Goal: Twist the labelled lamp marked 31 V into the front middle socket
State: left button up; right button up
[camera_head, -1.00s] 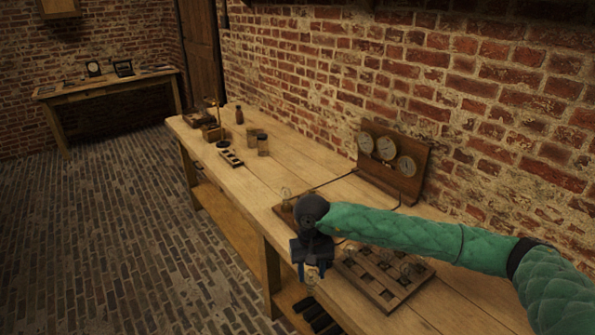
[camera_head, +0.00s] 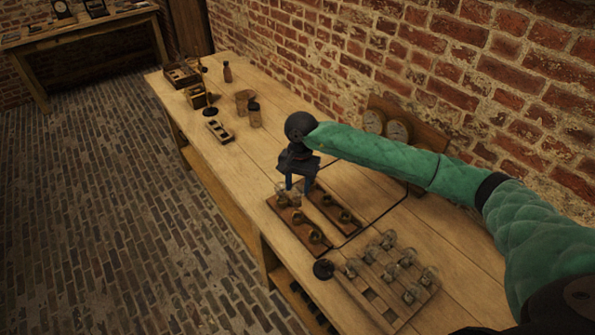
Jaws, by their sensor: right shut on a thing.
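My right gripper (camera_head: 298,189) points down over the far left end of the two wooden socket boards. It is shut on a clear glass lamp (camera_head: 291,197), which is partly hidden by the fingers; its mark is too small to read. The lamp is close above the front board (camera_head: 288,230), near its far socket; I cannot tell whether they touch. The front middle socket (camera_head: 299,217) is a small dark ring on that board and looks empty. My left gripper is out of view.
The lamp rack (camera_head: 368,309) with several glass lamps stands at the near right. The rear socket board (camera_head: 334,212) lies beside the front one. Gauges (camera_head: 397,131) stand by the wall.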

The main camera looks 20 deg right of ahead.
jog(key=shift+f, duration=2.5)
jog(key=shift+b, duration=0.4)
